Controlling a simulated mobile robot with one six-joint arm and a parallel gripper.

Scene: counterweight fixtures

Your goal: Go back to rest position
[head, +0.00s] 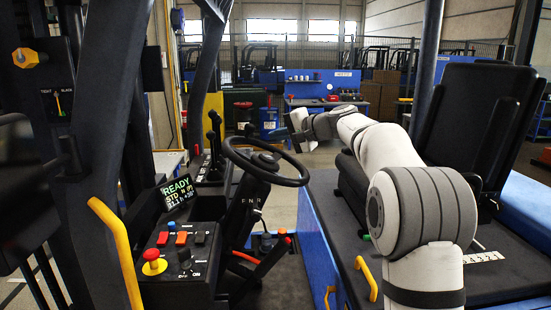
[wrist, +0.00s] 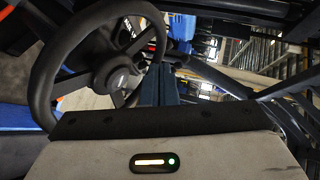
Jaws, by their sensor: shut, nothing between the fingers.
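My white arm reaches over the black seat side of a forklift cab in the head view. My gripper (head: 284,122) is at its far end, above and beyond the black steering wheel (head: 267,168), small and partly unclear there. In the wrist view the dark blue fingers of my gripper (wrist: 159,82) are together, with nothing seen between them. The steering wheel (wrist: 100,70) fills the upper left of that view, beside the fingers. I cannot tell the exact gap between them.
A console with a display (head: 177,192) reading READY, a red and yellow stop button (head: 154,262) and levers stands left. The black seat (head: 470,130) is right. Yellow handles (head: 118,250) and dark cab posts stand close by. A blue workbench (head: 325,98) is farther back.

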